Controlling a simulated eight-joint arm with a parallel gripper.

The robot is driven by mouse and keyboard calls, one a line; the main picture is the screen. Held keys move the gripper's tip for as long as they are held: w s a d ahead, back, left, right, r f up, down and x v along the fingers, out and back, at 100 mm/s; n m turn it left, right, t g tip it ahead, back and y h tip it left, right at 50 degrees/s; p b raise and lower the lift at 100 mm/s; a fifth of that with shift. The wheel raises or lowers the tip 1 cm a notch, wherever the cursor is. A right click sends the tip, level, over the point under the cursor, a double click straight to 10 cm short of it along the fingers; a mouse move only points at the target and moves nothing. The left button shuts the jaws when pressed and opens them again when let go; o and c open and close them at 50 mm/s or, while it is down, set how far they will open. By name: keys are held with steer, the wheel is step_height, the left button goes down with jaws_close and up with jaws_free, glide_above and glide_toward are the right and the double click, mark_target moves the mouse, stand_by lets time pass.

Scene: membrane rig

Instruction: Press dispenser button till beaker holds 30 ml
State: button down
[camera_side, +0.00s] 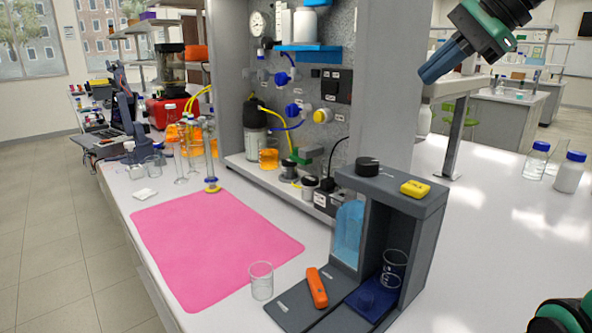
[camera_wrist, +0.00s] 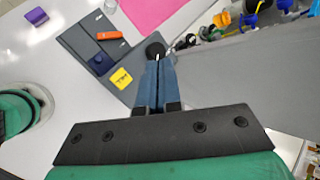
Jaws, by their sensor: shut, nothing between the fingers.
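The dark grey dispenser (camera_side: 425,225) stands on the bench with a clear tank of blue liquid (camera_side: 348,235) at its left side. On its top are a round black knob (camera_side: 367,166) and a yellow block (camera_side: 415,188) with dark lettering; I cannot tell which is the button. A clear glass beaker (camera_side: 394,268) shows in the dispenser's bay by a blue pad (camera_side: 372,300); its level is unreadable. My gripper (camera_side: 431,76) is shut and empty, above the dispenser top. In the wrist view, its fingertips (camera_wrist: 158,62) overlap the black knob (camera_wrist: 155,47), right of the yellow block (camera_wrist: 122,77).
An orange object (camera_side: 316,288) lies on the dispenser's flat base. Another clear beaker (camera_side: 261,281) stands left of it, near a pink mat (camera_side: 210,245). A grey panel with tubing and valves (camera_side: 300,100) rises behind. Bottles (camera_side: 570,172) stand at the far right.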

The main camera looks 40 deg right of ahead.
steer(key=d+m, duration=0.1)
steer(key=m, duration=0.1)
glide_above(422, 187)
step_height(422, 187, down, 4)
steer(key=shift+f+t, duration=0.3)
steer(key=shift+f, duration=0.05)
steer(key=shift+f, duration=4.4)
steer(key=shift+f, duration=0.15)
steer(key=shift+f, duration=0.25)
